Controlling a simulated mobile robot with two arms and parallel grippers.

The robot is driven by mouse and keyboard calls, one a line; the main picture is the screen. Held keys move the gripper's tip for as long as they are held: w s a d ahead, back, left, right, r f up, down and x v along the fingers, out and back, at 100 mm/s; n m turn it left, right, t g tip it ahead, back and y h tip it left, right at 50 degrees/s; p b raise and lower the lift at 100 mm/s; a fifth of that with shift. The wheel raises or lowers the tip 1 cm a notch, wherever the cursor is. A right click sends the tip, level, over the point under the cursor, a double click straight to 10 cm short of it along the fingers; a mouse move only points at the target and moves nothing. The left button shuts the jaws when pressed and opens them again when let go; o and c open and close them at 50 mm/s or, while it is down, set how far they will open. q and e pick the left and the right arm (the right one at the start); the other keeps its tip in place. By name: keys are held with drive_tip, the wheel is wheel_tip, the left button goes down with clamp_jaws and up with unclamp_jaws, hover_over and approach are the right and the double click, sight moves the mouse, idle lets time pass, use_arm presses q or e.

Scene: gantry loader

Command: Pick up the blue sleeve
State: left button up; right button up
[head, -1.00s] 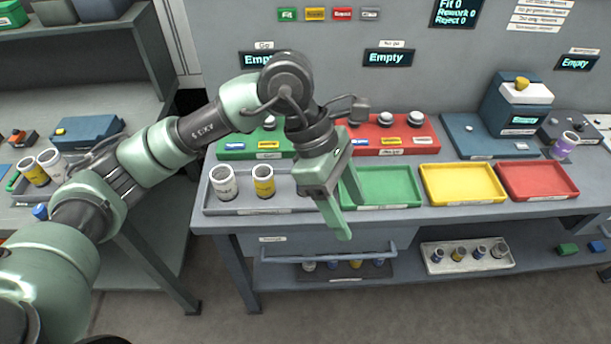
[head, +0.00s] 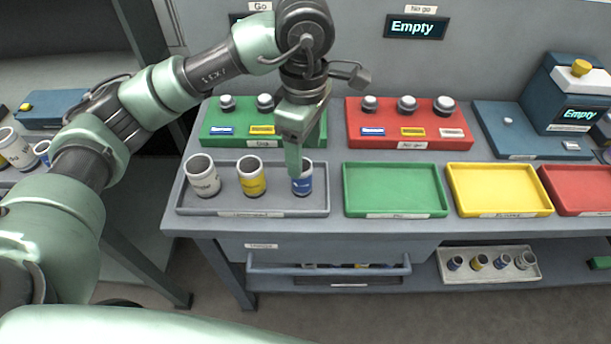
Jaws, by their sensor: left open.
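The blue sleeve (head: 303,183) stands upright at the right end of the grey tray (head: 235,206). It is a small cup shape with a blue band and a pale rim. My left gripper (head: 297,172) points down at it, open, with a green finger in front of the sleeve and hiding part of it. I cannot tell whether the finger touches it, and the other finger is hard to make out. A yellow-banded sleeve (head: 251,180) and a white sleeve (head: 202,178) stand to its left in the same tray. My right gripper is not in view.
Behind the tray are a green gauge block (head: 232,143) and a red gauge block (head: 408,134) with knobs. Empty green (head: 395,190), yellow (head: 498,190) and red (head: 580,190) trays lie to the right. A white tray (head: 490,275) with small parts sits on the lower shelf.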

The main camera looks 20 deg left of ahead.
sight(304, 162)
use_arm(q)
wheel_tip(304, 162, down, 3)
drive_tip(key=shift+f+p, duration=0.15)
drive_tip(key=shift+p, duration=0.2)
drive_tip(key=f, duration=0.2)
drive_tip(key=f+p, duration=0.1)
drive_tip(key=f, duration=0.2)
drive_tip(key=shift+s+a, duration=0.2)
drive_tip(key=shift+r, duration=0.1)
clamp_jaws()
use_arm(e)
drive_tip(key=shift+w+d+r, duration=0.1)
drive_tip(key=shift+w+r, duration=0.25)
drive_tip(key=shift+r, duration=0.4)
